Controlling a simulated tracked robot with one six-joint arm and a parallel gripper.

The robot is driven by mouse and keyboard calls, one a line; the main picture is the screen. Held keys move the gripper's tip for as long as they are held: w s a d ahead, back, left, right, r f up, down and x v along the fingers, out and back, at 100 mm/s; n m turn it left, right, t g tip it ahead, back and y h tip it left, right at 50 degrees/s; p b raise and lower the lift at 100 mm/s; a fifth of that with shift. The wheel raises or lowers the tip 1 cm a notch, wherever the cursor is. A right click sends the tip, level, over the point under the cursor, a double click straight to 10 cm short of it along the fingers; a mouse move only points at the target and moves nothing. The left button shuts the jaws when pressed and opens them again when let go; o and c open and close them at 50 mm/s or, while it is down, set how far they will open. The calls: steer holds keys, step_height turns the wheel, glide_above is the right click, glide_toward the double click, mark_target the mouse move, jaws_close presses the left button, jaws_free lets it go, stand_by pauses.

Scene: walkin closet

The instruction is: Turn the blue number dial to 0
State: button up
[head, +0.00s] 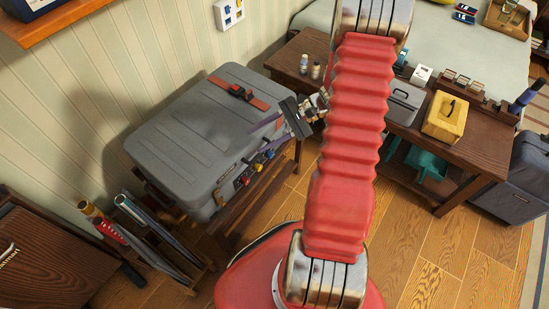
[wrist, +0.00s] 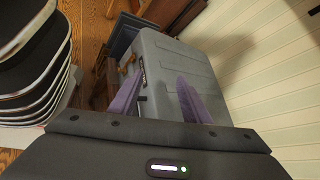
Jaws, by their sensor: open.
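A grey hard case (head: 205,125) lies on a low wooden stand against the wall. Numbers on the dial are too small to read. My gripper (head: 250,143) is open, its purple fingers apart above the case's near right edge, not visibly touching a knob. In the wrist view the open fingers (wrist: 161,78) reach over the case (wrist: 185,60); the blue dial cannot be made out there.
A red and brown strap (head: 240,92) lies on the case lid. A rack with long rods (head: 150,230) stands at the left. At the right, a wooden table (head: 475,150) holds a yellow box (head: 446,117) and a grey toolbox (head: 404,102). Bare wood floor (head: 440,245) lies in front.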

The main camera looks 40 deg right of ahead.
steer(key=s+d+f+m+t, duration=0.2)
steer(key=d+f+m+t, duration=0.6)
steer(key=f, duration=0.6)
steer(key=m+t+h, duration=0.5)
steer(key=m+h, duration=0.1)
steer(key=m, duration=0.1)
glide_toward(272, 156)
steer(key=v, duration=0.5)
steer(key=shift+s+d+r, duration=0.15)
steer(key=shift+r, duration=0.05)
steer(key=shift+f+x, duration=0.2)
steer(key=shift+x, duration=6.7)
steer(key=shift+c, duration=0.3)
